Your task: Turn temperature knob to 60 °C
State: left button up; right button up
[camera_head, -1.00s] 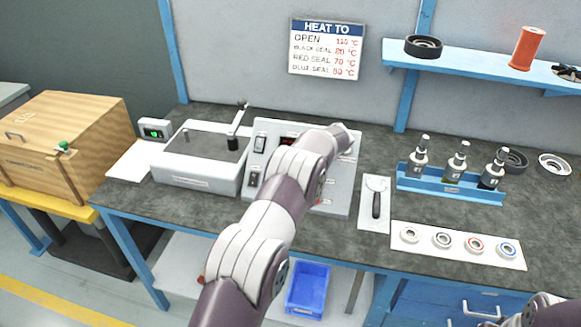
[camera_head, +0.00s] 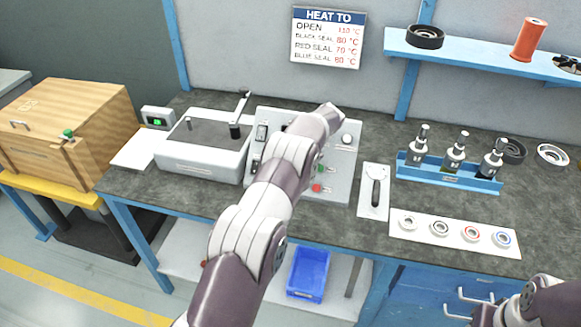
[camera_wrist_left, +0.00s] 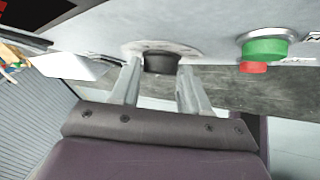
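The grey control panel (camera_head: 338,190) stands on the bench, partly covered by my left arm. In the left wrist view a black round knob (camera_wrist_left: 161,62) sits on a pale round dial plate (camera_wrist_left: 190,50) on the panel. My left gripper (camera_wrist_left: 158,78) is open, with one finger on each side of the knob at its tips. I cannot tell whether the fingers touch it. The knob's pointer and scale marks are not readable. In the head view my left arm hides the knob, the display and the gripper. My right arm shows at the lower right corner, its gripper out of view.
A green button (camera_wrist_left: 264,48) and a red one (camera_wrist_left: 253,67) lie right of the knob. A grey box-shaped device (camera_head: 203,155) stands left of the panel; a caliper-like tool (camera_head: 376,188) lies right.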

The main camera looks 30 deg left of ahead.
pick_arm(q)
jog(key=v, duration=1.2)
jog(key=shift+d+r, duration=0.2)
jog(key=shift+r, duration=0.05)
jog(key=shift+w, duration=0.1)
